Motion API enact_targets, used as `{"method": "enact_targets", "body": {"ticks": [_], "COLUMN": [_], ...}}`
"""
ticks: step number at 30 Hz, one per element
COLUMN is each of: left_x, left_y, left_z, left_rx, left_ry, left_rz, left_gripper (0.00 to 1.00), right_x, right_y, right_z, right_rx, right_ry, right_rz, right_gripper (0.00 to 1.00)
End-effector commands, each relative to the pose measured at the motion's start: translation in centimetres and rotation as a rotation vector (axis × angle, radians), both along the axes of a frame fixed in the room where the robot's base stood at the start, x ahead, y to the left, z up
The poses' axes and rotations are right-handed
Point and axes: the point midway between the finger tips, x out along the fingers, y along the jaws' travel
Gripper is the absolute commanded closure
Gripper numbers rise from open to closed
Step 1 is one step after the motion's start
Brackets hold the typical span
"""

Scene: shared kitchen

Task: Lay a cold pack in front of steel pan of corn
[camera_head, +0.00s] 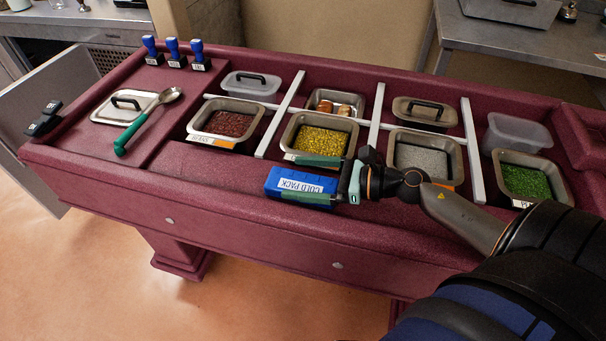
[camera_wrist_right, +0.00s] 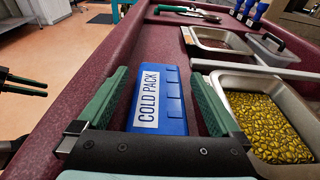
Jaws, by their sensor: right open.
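A blue cold pack (camera_head: 300,183) with a white label lies on the maroon front ledge of the counter, in front of the steel pan of corn (camera_head: 320,141). My right gripper (camera_head: 305,178) is open, with one finger on each side of the cold pack. In the right wrist view the cold pack (camera_wrist_right: 158,100) lies between the green fingers, with gaps to them visible. The pan of yellow corn (camera_wrist_right: 264,126) is right beside the right finger there.
A pan of red-brown grains (camera_head: 222,123) stands left of the corn, a pan of grey grains (camera_head: 424,158) right of it, and a pan of green pieces (camera_head: 525,181) further right. A green-handled spoon (camera_head: 147,121) lies at the left. The ledge left of the cold pack is clear.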

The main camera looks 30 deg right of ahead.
Motion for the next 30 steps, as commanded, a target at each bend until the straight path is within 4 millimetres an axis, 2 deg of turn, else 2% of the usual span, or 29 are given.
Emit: {"method": "enact_targets", "body": {"ticks": [7, 11, 24, 30], "left_x": [0.0, -0.1, -0.2, -0.2], "left_y": [0.1, 0.1, -0.3, -0.4], "left_z": [-0.1, -0.4, -1.0, -0.9], "left_rx": [0.002, 0.002, -0.002, -0.003], "left_ry": [0.001, 0.002, 0.010, 0.009], "left_rz": [0.001, 0.001, -0.006, -0.008], "left_gripper": [0.50, 0.50, 0.50, 0.50], "right_x": [-0.2, -1.0, -6.6, -8.5], "right_y": [-0.1, -0.8, -5.6, -7.3], "right_z": [-0.1, 0.0, 1.6, 2.2], "right_rx": [0.000, 0.000, 0.001, 0.002], "right_ry": [0.003, 0.004, 0.002, 0.000], "right_rz": [0.000, -0.001, -0.004, -0.002], "right_gripper": [0.00, 0.00, 0.00, 0.00]}}
